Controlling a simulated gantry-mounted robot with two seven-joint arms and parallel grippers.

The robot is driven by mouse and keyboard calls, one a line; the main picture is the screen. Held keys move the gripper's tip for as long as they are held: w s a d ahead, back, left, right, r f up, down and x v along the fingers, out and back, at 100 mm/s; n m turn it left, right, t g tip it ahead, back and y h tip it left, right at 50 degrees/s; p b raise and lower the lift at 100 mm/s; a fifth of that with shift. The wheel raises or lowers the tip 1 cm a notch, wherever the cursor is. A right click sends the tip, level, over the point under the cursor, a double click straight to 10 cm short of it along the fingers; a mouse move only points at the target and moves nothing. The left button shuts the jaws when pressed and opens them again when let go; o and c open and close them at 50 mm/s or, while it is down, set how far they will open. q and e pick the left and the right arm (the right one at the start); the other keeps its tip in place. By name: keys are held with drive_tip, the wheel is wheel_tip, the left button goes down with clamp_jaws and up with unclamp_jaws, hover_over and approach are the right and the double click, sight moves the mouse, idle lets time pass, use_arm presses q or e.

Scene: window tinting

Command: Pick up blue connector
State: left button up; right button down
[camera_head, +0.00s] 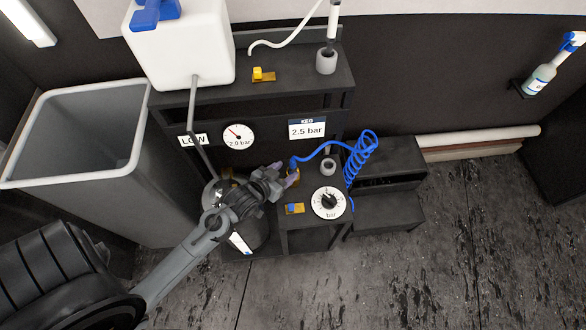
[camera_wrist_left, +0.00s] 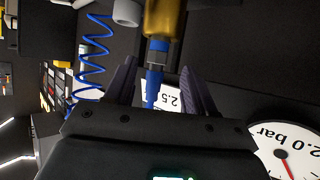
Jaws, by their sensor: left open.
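The blue connector (camera_head: 293,162) is at the end of a blue coiled hose (camera_head: 360,158), by a brass fitting on the dark stand. In the left wrist view the blue connector (camera_wrist_left: 154,78) points toward a brass fitting (camera_wrist_left: 162,18) and appears to join it through a dark collar. My left gripper (camera_head: 283,173) is open beside the connector in the head view. In the left wrist view its two fingers (camera_wrist_left: 157,82) stand on either side of the connector, with gaps visible on both sides. My right gripper is not in view.
The dark stand (camera_head: 290,97) carries a white canister (camera_head: 180,45), a yellow-topped brass block (camera_head: 263,74) and a round gauge (camera_head: 238,137). A dial (camera_head: 328,202) and blue-topped brass block (camera_head: 294,209) are on the lower shelf. A grey bin (camera_head: 165,190) stands left. Floor at right is clear.

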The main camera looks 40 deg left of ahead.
use_arm(q)
drive_tip(key=shift+r+b+x, duration=0.2)
drive_tip(key=shift+b+x, duration=1)
drive_tip(key=shift+x, duration=1.95)
drive_tip(key=shift+d, duration=0.15)
drive_tip(key=shift+c, duration=0.6)
clamp_jaws()
